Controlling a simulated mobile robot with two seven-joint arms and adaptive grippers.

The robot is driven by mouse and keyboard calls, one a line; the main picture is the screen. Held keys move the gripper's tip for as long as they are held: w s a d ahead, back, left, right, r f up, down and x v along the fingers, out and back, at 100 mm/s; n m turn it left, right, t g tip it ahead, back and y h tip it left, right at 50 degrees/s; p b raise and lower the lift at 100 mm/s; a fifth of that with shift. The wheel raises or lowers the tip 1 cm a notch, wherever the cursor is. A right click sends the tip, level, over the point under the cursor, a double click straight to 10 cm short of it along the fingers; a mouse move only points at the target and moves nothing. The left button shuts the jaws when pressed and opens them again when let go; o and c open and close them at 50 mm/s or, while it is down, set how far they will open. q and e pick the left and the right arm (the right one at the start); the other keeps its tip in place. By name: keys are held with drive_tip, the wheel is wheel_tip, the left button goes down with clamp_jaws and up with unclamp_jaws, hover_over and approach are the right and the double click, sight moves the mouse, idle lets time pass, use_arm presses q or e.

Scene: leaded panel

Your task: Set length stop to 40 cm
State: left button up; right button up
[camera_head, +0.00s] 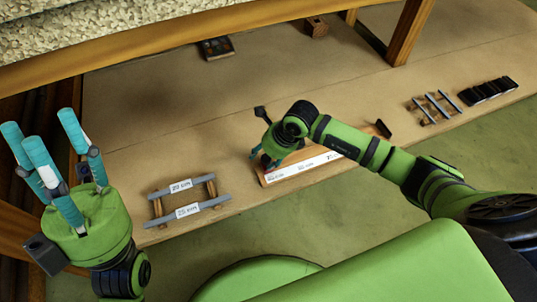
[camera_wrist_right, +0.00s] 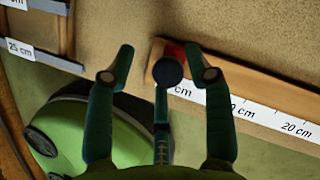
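A long wooden board with a white centimetre scale (camera_head: 300,167) lies on the bench. In the right wrist view the scale (camera_wrist_right: 255,112) reads "20 cm" at the right, with a partly covered label further left. A red piece (camera_wrist_right: 175,51) shows at the board's left end. A dark round knob-like shape overlaps it; I cannot tell whether this is the stop's knob. My right gripper (camera_head: 262,156) is over the board's left end. My left gripper (camera_head: 55,140) is open and empty, fingers up.
A rack with two grey bars (camera_head: 186,211) with labels stands left of the board; one label reads "25 cm" in the wrist view. Grey bars (camera_head: 437,107) and black pieces (camera_head: 489,90) lie at the right. A dark tray (camera_head: 216,47) is at the back. The mid-bench is clear.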

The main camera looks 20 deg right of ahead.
drive_tip(key=shift+s+d+f, duration=0.1)
drive_tip(key=shift+d, duration=0.05)
drive_tip(key=shift+d+r, duration=0.1)
drive_tip(key=shift+r, duration=0.1)
drive_tip(key=v, duration=1.1)
drive_tip(key=shift+r, duration=0.3)
